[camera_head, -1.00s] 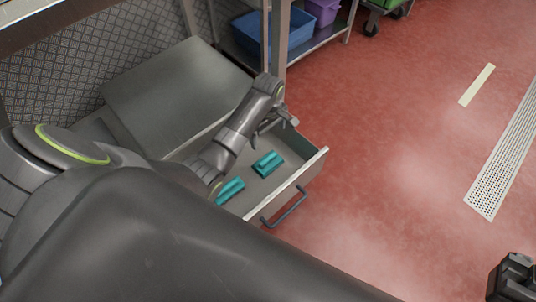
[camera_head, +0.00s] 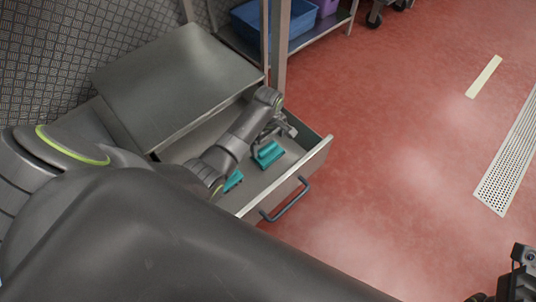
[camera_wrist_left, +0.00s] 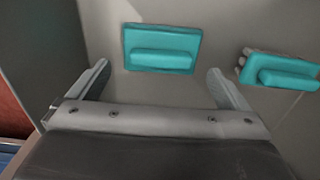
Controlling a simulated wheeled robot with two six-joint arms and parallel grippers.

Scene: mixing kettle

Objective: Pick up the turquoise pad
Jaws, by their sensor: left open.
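Two turquoise pads with raised grips lie in an open metal drawer (camera_head: 318,158). One turquoise pad (camera_head: 268,153) is near the drawer's middle. In the left wrist view this pad (camera_wrist_left: 161,50) lies just ahead of and between the fingers. The other turquoise pad (camera_head: 233,180) is partly hidden by my left arm in the head view; it shows at the right of the left wrist view (camera_wrist_left: 282,72). My left gripper (camera_head: 283,129) is over the drawer, open and empty, and its two fingers (camera_wrist_left: 157,84) show in the wrist view. Part of my right gripper (camera_head: 519,285) shows at the lower right corner.
The drawer's handle (camera_head: 286,202) faces the red floor (camera_head: 400,150). A metal worktop (camera_head: 180,80) covers the drawer's back. A metal post (camera_head: 279,45) stands close behind my left gripper. A shelf holds a blue bin (camera_head: 246,22). The floor on the right is open.

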